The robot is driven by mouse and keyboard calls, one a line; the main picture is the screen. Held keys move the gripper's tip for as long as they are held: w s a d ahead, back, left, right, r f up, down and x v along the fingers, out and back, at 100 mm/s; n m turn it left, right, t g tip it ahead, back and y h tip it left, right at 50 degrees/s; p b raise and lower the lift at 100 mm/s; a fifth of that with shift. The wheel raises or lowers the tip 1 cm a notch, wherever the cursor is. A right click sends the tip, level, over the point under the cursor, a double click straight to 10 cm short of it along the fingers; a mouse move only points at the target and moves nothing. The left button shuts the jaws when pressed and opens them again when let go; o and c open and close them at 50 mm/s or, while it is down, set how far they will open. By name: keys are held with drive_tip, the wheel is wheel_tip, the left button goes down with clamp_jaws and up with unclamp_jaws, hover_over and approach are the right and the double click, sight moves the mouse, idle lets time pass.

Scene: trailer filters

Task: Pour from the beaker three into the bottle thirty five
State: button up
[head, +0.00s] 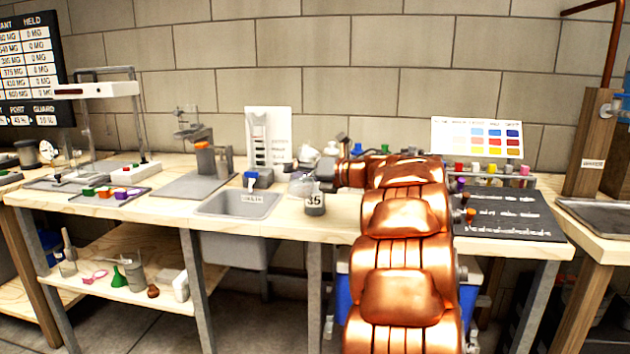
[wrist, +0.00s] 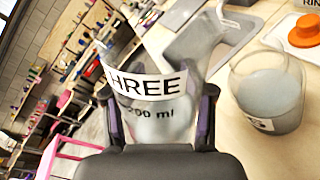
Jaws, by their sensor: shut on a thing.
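Beaker three (wrist: 150,92) is clear glass with a white "THREE" label and a "200 ml" mark. My gripper (wrist: 162,105) is shut around it, a dark finger on each side. In the head view the beaker (head: 300,185) shows small above the bench, between the sink and my arm. Bottle thirty five (head: 314,204) stands on the front of the bench with a "35" label, close beside the beaker. A round clear vessel with cloudy grey contents, likely this bottle (wrist: 268,95), is right of the beaker in the wrist view. I cannot tell the beaker's exact tilt.
A grey sink (head: 238,204) lies left of the bottle. A blue-and-grey device (head: 258,178) stands behind it. A dark mat (head: 505,216) and a rack of coloured caps (head: 490,170) are to the right. An orange-topped item (wrist: 305,30) is near the vessel.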

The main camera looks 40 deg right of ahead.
sight(291, 194)
drive_tip(key=shift+f+b, duration=0.35)
drive_tip(key=shift+b, duration=0.35)
drive_tip(key=f+n+b, duration=0.1)
drive_tip(key=b, duration=0.2)
drive_tip(key=a+f+b, duration=0.1)
drive_tip(key=b, duration=0.2)
drive_tip(key=shift+s+f+n+b, duration=0.1)
drive_tip(key=shift+s+n+b, duration=0.1)
drive_tip(key=shift+n+b, duration=0.15)
drive_tip(key=shift+f+n+b, duration=0.15)
drive_tip(key=shift+n+b, duration=0.1)
drive_tip(key=shift+b, duration=0.45)
drive_tip(key=n+b, duration=0.1)
drive_tip(key=b, duration=0.2)
drive_tip(key=a+n+t+b, duration=0.1)
drive_tip(key=b, duration=0.2)
drive_tip(key=shift+s+f+b, duration=0.3)
drive_tip(key=shift+f, duration=0.1)
drive_tip(key=shift+s+a+f+n+b, duration=0.1)
drive_tip(key=shift+a+f+n+b, duration=0.1)
drive_tip(key=shift+n+b, duration=0.35)
drive_tip(key=shift+a+r, duration=0.1)
drive_tip(key=shift+r, duration=0.1)
drive_tip(key=shift+s+a+f+n+h, duration=0.15)
drive_tip(key=shift+f+n+h, duration=0.15)
drive_tip(key=shift+n, duration=0.55)
drive_tip(key=shift+t, duration=0.3)
drive_tip(key=shift+r, duration=0.1)
